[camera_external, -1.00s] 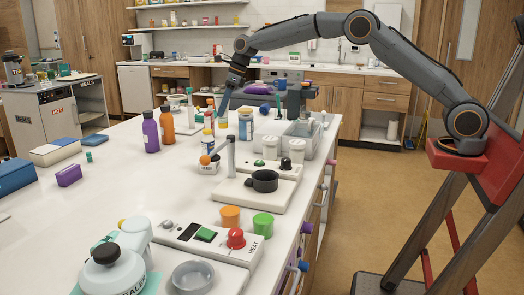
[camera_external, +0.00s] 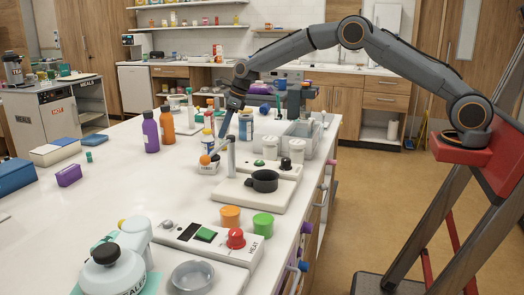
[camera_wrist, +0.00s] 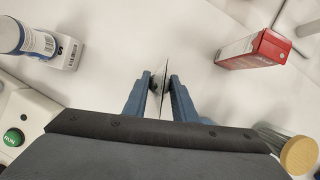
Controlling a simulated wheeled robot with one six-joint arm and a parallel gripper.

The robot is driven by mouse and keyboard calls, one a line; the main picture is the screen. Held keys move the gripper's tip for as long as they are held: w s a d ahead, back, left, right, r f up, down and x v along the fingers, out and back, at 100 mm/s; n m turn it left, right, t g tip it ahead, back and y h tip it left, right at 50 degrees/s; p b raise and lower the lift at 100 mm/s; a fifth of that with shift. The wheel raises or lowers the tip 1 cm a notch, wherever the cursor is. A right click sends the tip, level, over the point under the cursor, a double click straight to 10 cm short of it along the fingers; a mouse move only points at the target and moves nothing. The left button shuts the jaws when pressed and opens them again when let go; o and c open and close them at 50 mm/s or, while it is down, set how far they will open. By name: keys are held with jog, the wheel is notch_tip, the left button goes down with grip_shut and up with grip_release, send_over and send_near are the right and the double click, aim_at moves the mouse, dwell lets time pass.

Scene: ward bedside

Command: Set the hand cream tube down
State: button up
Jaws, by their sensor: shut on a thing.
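My gripper (camera_wrist: 161,88) points down at the white bench top in the wrist view, its two blue fingers shut on a thin thing, taken as the hand cream tube (camera_wrist: 161,76). The tube shows nearly edge-on, as a narrow pale and dark greenish sliver between the fingertips. Whether its lower end touches the bench, I cannot tell. In the external view my gripper (camera_external: 224,128) is low over the bench among bottles, and the tube cannot be made out there.
In the wrist view a red-and-white box (camera_wrist: 253,49) lies right of the fingers. A blue-and-white bottle (camera_wrist: 27,40) and small white box (camera_wrist: 64,54) are left. A green-buttoned device (camera_wrist: 14,136) and cork-lidded jar (camera_wrist: 298,154) sit nearer. Bare bench surrounds the fingertips.

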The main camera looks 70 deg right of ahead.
jog(key=o, duration=1.1)
jog(key=shift+f, duration=0.15)
jog(key=shift+s+d+r, duration=0.1)
jog(key=shift+s+r, duration=0.05)
jog(key=shift+r, duration=0.55)
jog(key=b+v, duration=0.3)
jog(key=v, duration=0.8)
